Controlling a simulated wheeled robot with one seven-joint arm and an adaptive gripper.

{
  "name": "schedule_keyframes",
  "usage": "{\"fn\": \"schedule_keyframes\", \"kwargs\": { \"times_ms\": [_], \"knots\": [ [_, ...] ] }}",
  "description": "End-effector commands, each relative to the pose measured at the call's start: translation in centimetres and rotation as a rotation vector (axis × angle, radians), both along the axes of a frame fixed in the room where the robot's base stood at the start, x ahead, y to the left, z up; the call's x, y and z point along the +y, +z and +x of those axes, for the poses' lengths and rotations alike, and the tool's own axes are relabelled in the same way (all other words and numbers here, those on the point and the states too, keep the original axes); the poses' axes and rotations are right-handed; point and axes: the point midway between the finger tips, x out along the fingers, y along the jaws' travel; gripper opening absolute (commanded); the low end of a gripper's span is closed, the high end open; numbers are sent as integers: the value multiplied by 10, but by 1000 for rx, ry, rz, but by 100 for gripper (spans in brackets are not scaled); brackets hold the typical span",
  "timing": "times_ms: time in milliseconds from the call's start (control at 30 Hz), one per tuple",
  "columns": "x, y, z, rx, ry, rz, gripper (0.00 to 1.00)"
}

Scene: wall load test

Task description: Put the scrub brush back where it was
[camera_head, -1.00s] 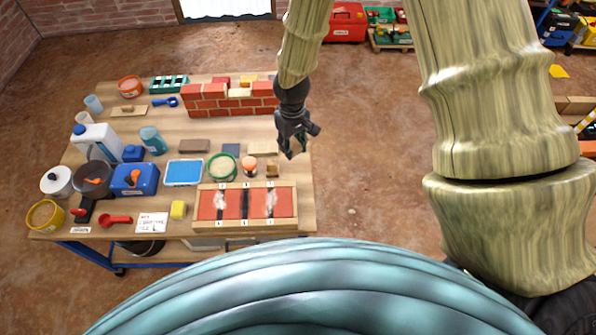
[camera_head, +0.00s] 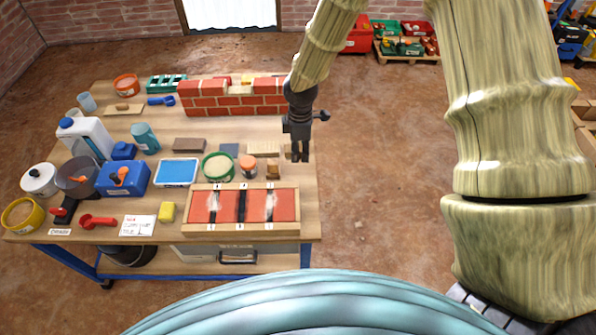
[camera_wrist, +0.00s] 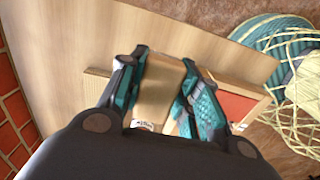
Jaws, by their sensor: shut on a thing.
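My gripper (camera_head: 300,157) points down over the right end of the workbench, beyond the far right corner of the red panel. In the wrist view its two teal-padded fingers (camera_wrist: 166,62) are shut on a tan wooden block, which I take for the scrub brush (camera_wrist: 160,88). No bristles show, and its lower end is hidden by my gripper. In the head view the fingers cover most of it. I cannot tell whether it touches the bench.
The red panel (camera_head: 215,187) in its wooden frame lies just in front. A pale wooden piece (camera_head: 263,149), an orange-lidded jar (camera_head: 248,167) and a small brown block (camera_head: 272,170) stand to the left. A brick wall (camera_head: 230,105) rises behind. The bench's right edge is close.

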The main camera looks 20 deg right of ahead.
Motion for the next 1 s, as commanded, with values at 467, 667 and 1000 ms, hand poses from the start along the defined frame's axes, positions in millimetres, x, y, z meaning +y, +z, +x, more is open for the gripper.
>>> {"fn": "schedule_keyframes", "kwargs": {
  "times_ms": [467, 667, 1000],
  "knots": [
    [0, -46, 0, 1, -2, -1, 2],
    [0, -69, 0, 2, -2, -2, 2],
    [0, -82, 0, 0, -2, 0, 2]
  ]
}}
